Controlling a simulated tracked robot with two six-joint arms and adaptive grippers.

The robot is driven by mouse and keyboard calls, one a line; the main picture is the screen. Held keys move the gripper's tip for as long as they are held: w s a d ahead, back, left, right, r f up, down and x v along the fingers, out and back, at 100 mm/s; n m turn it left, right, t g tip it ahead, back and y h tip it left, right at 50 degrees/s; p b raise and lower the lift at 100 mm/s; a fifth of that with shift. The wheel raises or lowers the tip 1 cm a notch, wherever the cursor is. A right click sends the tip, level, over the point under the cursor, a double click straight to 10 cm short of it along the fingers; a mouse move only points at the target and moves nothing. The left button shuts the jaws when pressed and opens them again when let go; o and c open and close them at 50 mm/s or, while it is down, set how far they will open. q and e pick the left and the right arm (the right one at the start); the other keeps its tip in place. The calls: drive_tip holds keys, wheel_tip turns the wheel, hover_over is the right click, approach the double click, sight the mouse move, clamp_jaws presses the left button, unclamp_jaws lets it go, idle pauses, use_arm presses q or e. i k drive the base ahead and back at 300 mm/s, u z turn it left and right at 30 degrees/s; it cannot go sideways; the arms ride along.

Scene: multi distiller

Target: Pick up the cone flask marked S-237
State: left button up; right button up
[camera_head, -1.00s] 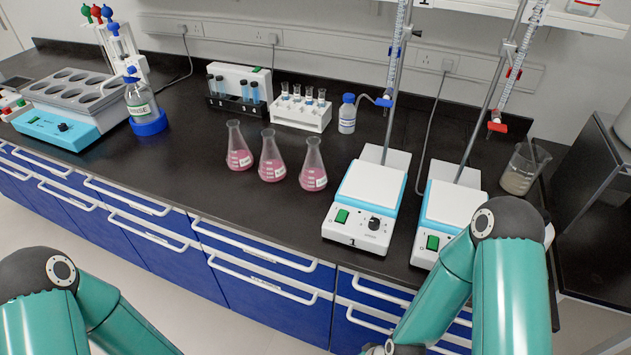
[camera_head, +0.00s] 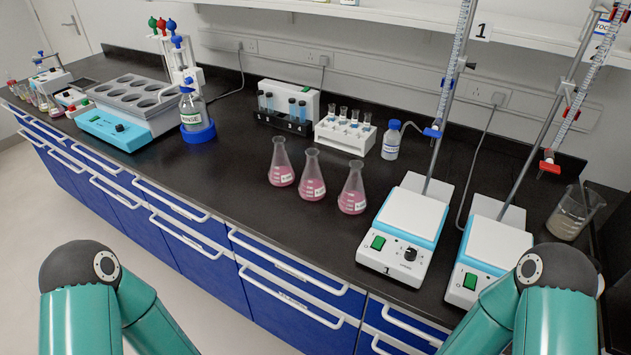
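Three cone flasks with pink liquid stand upright in a row on the black bench: a left flask (camera_head: 281,165), a middle flask (camera_head: 311,177) and a right flask (camera_head: 352,191). Each has a small white label, too small to read, so I cannot tell which is S-237. My two green arms show at the bottom left and bottom right, apart from the flasks. Both grippers are out of the picture.
Two stirrer hotplates, a left one (camera_head: 401,236) and a right one (camera_head: 488,260), stand right of the flasks under burette stands. A tube rack (camera_head: 345,138) and a blue-capped bottle (camera_head: 391,143) are behind. A water bath (camera_head: 125,122) and rinse bottle (camera_head: 193,112) stand left. Bench between is clear.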

sight(313, 187)
drive_tip(key=z, duration=0.95)
drive_tip(key=i, duration=0.15)
drive_tip(key=u, duration=2.7)
drive_tip(key=k, duration=1.35)
drive_tip(key=z, duration=0.4)
drive_tip(key=i, duration=1)
drive_tip(key=z, duration=0.1)
